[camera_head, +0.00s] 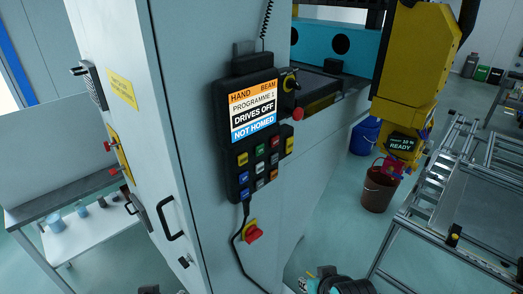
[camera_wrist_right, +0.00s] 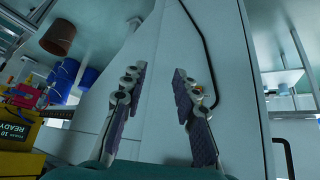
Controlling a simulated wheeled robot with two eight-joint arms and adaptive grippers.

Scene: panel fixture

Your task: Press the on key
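The black hand pendant (camera_head: 232,128) hangs on the side of the tall grey cabinet. Its screen (camera_head: 253,110) reads HAND BEAM, PROGRAMME 1, DRIVES OFF and NOT HOMED. Below the screen is a block of small coloured keys, among them a green key (camera_head: 260,150) and a red key (camera_head: 275,142); their labels are too small to read. In the right wrist view my right gripper (camera_wrist_right: 160,70) is open and empty, its fingers apart in front of the grey cabinet surface. In the head view only part of my right arm shows at the bottom edge, below the pendant. My left gripper is not in view.
A red rotary switch (camera_head: 254,233) on a yellow plate sits below the pendant, beside its hanging cable (camera_head: 236,240). A yellow machine head (camera_head: 412,60) stands to the right, with a brown bucket (camera_head: 378,188) beneath. A metal frame table (camera_head: 470,200) fills the far right.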

